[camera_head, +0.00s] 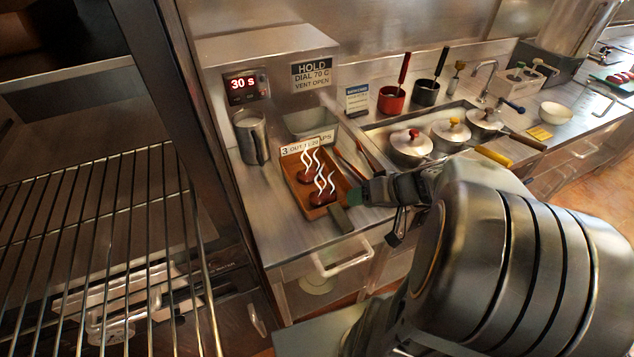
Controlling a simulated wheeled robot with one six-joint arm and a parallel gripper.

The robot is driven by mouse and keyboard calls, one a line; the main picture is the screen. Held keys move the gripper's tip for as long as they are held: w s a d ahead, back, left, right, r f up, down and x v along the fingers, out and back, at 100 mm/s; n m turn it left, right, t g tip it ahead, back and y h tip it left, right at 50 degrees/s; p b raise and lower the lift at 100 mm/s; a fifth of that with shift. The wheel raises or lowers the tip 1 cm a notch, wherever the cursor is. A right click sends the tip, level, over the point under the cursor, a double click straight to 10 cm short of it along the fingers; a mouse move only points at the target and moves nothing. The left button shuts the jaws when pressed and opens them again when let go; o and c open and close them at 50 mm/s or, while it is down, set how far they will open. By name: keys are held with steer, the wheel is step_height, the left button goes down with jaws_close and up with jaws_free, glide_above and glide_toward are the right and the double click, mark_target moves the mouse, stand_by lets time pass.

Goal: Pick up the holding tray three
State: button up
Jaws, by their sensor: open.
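A brown holding tray (335,188) lies on the steel counter, with two dark browned pieces of food (322,198) in it and white steam marks above them. A card (307,143) starting with "3 OUT" stands at its back edge. Nothing shows between the fingers.
A metal cup (251,137) stands left of the tray, below a holding unit (266,75) reading "30 s". Several lidded pots (410,147) with long handles sit to the right. A wire rack (95,245) fills the left. A drawer handle (343,257) juts from the counter front.

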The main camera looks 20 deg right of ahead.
steer(key=w+d+m+t, duration=0.1)
steer(key=d+t, duration=0.2)
steer(key=d, duration=0.3)
steer(key=t+h, duration=0.1)
glide_toward(345, 180)
steer(key=x, duration=0.3)
steer(key=shift+w+d+f+p, duration=0.2)
steer(key=shift+w+p, duration=0.1)
steer(key=shift+p, duration=0.1)
steer(key=shift+p+x, duration=0.8)
steer(key=shift+x, duration=1.85)
steer(key=shift+s, duration=0.1)
steer(key=shift+c, duration=0.2)
